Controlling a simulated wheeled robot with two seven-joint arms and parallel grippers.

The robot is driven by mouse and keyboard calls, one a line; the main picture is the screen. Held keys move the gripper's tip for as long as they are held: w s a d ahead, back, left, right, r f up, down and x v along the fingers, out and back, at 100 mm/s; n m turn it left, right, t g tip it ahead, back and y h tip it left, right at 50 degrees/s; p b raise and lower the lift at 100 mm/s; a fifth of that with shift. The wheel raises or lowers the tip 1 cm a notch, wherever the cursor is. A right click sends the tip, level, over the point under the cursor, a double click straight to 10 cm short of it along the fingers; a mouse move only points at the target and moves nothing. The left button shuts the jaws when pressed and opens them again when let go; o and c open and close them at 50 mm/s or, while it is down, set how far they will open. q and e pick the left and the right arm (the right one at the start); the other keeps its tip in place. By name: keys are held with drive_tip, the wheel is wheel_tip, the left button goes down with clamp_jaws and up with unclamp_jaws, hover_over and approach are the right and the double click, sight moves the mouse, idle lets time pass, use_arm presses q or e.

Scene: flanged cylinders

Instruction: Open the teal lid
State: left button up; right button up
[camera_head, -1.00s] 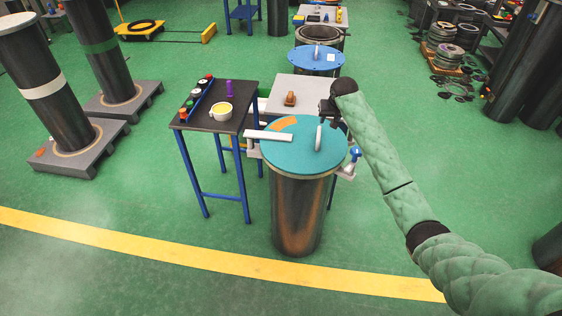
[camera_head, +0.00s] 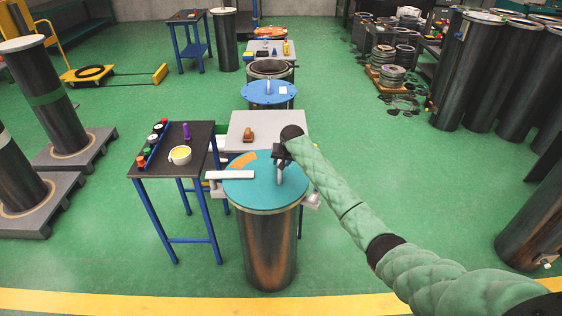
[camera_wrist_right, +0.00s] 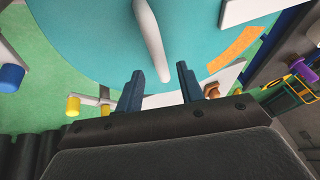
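The teal lid (camera_head: 250,192) lies flat on top of a dark upright flanged cylinder (camera_head: 268,245). A white handle (camera_head: 279,177) stands on the lid, with an orange patch (camera_head: 243,160) and a white bar (camera_head: 230,175) near the lid's left side. My right gripper (camera_head: 280,158) is over the lid at the handle's far end. In the right wrist view the two fingers (camera_wrist_right: 160,84) are apart, and the end of the handle (camera_wrist_right: 150,40) reaches between them without visible contact. The teal lid (camera_wrist_right: 95,45) fills much of that view. My left gripper is not in view.
A blue lid (camera_head: 268,94) lies beyond, past a light plate (camera_head: 290,135).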

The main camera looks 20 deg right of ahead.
drive_tip(key=shift+x, duration=0.9)
clamp_jaws()
drive_tip(key=shift+a+f, duration=0.1)
